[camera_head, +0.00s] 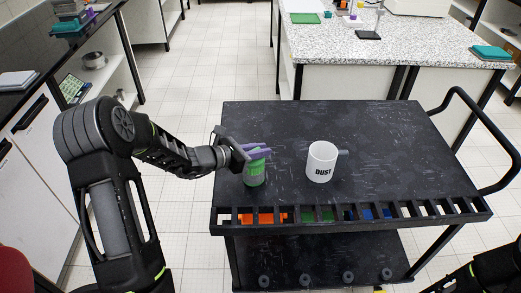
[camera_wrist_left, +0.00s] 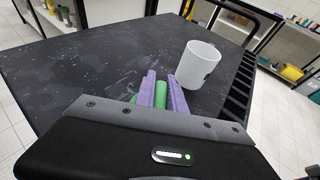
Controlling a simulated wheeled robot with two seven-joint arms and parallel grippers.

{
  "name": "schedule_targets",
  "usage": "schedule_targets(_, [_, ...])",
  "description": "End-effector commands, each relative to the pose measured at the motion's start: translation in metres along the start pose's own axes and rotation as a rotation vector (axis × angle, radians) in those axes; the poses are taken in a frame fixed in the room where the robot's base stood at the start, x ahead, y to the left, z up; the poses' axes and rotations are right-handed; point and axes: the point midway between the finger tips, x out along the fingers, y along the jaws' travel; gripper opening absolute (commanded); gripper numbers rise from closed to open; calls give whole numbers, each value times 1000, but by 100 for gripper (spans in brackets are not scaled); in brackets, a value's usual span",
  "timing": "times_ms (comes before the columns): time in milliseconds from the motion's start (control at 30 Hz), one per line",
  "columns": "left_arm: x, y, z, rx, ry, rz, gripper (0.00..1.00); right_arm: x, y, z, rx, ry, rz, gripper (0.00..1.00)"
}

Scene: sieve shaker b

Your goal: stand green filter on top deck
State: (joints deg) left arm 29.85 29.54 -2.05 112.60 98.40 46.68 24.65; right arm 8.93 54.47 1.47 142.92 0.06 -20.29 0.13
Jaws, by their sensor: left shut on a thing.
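The green filter (camera_head: 255,176) is a short green cylinder at the left part of the cart's black top deck (camera_head: 400,150). My left gripper (camera_head: 257,152) has purple fingers shut on the filter's upper part. The filter looks upright, with its lower end at the deck; I cannot tell whether it touches. In the left wrist view the green filter (camera_wrist_left: 161,94) shows between the purple fingers (camera_wrist_left: 163,90), its lower part hidden. My right gripper is not in view; only part of my right arm shows at the lower right.
A white mug marked DUST (camera_head: 321,162) stands on the deck right of the filter. A slotted rack (camera_head: 350,212) with orange, green and blue items runs along the front edge. The deck's right and back are clear. A speckled bench (camera_head: 350,45) stands behind.

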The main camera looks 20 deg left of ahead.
Motion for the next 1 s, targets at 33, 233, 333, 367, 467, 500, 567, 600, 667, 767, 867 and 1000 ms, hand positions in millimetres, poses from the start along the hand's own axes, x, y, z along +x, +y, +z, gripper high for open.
schedule_targets(33, [1,0,-2,1,-2,0,0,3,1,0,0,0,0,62])
schedule_targets(233, [1,0,-2,-1,1,0,28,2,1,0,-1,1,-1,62])
schedule_targets(333, [1,0,-2,-1,1,0,36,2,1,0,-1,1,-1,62])
schedule_targets(367, [1,0,-2,-1,1,0,36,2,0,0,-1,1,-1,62])
schedule_targets(467, [1,0,-2,-1,1,0,36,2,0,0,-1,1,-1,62])
schedule_targets(500, [1,0,-2,-1,1,0,36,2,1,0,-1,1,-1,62])
schedule_targets(567, [1,0,-2,-1,0,0,36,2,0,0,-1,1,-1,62])
schedule_targets(600, [0,0,-1,-1,0,0,36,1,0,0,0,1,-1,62])
schedule_targets(667, [0,0,1,0,0,0,36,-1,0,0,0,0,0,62])
schedule_targets(767, [-6,0,0,0,1,1,36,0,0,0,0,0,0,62])
schedule_targets(867, [-20,1,0,-1,0,3,36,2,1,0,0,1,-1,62])
schedule_targets(1000, [-47,1,0,1,0,3,36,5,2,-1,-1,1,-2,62])
